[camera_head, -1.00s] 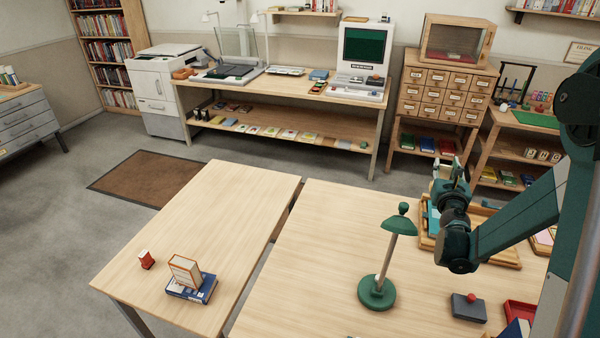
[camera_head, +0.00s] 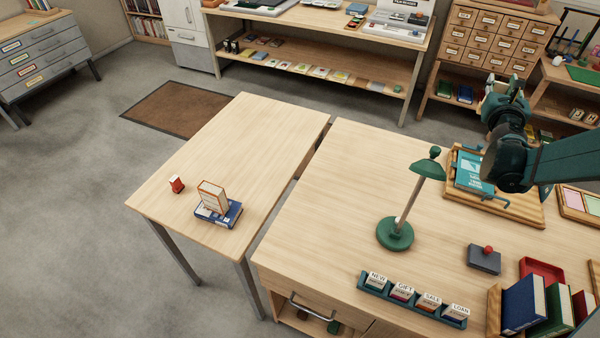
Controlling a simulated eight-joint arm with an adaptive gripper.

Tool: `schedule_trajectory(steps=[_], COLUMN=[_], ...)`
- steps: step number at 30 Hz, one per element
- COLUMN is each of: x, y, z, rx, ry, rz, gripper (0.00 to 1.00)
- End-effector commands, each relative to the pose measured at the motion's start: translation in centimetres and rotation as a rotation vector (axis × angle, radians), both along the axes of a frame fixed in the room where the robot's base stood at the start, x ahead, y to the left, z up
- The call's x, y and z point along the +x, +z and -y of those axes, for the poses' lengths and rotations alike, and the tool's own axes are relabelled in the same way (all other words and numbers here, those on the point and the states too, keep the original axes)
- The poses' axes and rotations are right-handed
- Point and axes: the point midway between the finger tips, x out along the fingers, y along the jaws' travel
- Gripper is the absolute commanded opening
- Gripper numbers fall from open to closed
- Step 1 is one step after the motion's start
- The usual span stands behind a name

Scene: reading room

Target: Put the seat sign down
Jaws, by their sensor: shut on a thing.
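My gripper (camera_head: 508,98) is at the right, raised above the table near the teal book on the wooden tray. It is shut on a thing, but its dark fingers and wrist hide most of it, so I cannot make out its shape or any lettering. I cannot pick out the seat sign for certain in this view. A small red object (camera_head: 176,185) stands on the left table (camera_head: 235,135).
A green lamp (camera_head: 395,234) stands on the right table (camera_head: 335,215). A teal rack (camera_head: 412,303) of labelled cards is at its front edge. The wooden tray (camera_head: 520,216), a grey box with a red knob (camera_head: 484,258) and upright books (camera_head: 524,303) crowd the right. The left table is mostly clear.

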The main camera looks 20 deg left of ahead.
Motion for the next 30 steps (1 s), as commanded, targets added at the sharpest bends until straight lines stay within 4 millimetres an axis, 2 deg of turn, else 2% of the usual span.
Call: schedule_trajectory(steps=[1,10,15,21,30], x=[-0.1,-0.1,-0.1,-0.1,-0.7], y=[1.2,7.9,10.9,13.6,13.2], z=[0.0,0.0,0.0,-0.1,-7.5], rx=[0.000,0.000,0.000,0.000,-0.001], ry=[0.000,0.000,0.000,0.001,0.114], rz=[0.000,0.000,0.000,0.000,0.000], gripper=[0.10,0.10,0.10,0.10,0.10])
